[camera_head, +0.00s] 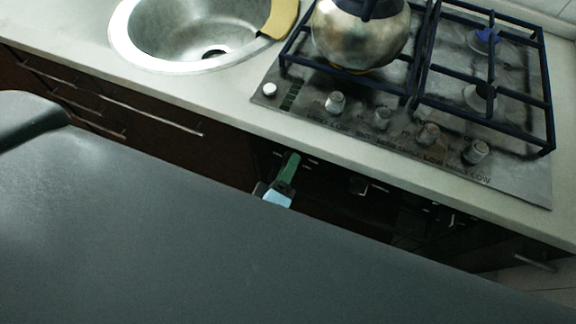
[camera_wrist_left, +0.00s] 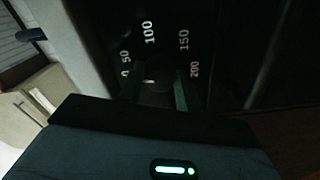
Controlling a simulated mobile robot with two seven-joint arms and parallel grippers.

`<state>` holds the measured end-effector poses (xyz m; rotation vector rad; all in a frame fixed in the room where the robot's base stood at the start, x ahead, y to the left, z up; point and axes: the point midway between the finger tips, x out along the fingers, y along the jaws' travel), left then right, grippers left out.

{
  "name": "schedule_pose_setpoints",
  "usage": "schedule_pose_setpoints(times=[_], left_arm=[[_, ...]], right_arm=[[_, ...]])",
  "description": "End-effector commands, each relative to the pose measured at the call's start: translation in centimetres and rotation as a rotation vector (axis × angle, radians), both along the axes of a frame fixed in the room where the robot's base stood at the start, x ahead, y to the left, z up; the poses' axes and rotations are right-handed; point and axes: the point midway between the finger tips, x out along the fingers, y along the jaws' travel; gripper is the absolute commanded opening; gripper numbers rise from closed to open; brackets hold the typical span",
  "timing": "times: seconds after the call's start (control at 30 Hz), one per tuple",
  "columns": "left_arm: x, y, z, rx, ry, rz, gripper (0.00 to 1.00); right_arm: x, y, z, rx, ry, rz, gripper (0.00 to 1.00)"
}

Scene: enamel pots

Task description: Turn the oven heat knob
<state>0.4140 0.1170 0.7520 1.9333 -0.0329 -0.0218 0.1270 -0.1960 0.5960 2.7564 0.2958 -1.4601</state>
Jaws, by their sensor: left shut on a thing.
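The oven heat knob (camera_wrist_left: 156,92) is a dark round knob in the left wrist view, with white numbers from 0 to 200 arched around it. A small pale mark shows on the knob's left part. My left gripper (camera_wrist_left: 155,80) has one green-tinted finger on each side of the knob and is shut on it. In the head view my left gripper (camera_head: 288,167) reaches the dark oven front (camera_head: 325,190) below the counter edge. The knob it holds cannot be made out there. My right gripper is not in view.
Above the oven is a steel hob (camera_head: 350,133) with several knobs and dark grates. A metal kettle (camera_head: 360,35) stands on it. A round sink (camera_head: 190,35) is at the upper left. Another dark oven knob (camera_head: 357,186) is right of my gripper.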

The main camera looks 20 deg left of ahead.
Motion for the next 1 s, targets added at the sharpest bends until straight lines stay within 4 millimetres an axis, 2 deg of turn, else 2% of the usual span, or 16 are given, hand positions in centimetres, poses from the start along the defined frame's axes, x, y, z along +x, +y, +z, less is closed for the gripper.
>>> schedule_pose_setpoints(times=[0.4, 1.0], left_arm=[[-0.04, -0.07, -0.04, -0.211, 0.009, -0.003, 0.11], [-0.03, -0.11, 0.0, -0.251, 0.01, -0.003, 0.11]], right_arm=[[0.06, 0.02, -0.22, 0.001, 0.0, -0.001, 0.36], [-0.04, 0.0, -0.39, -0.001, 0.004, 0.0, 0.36]])
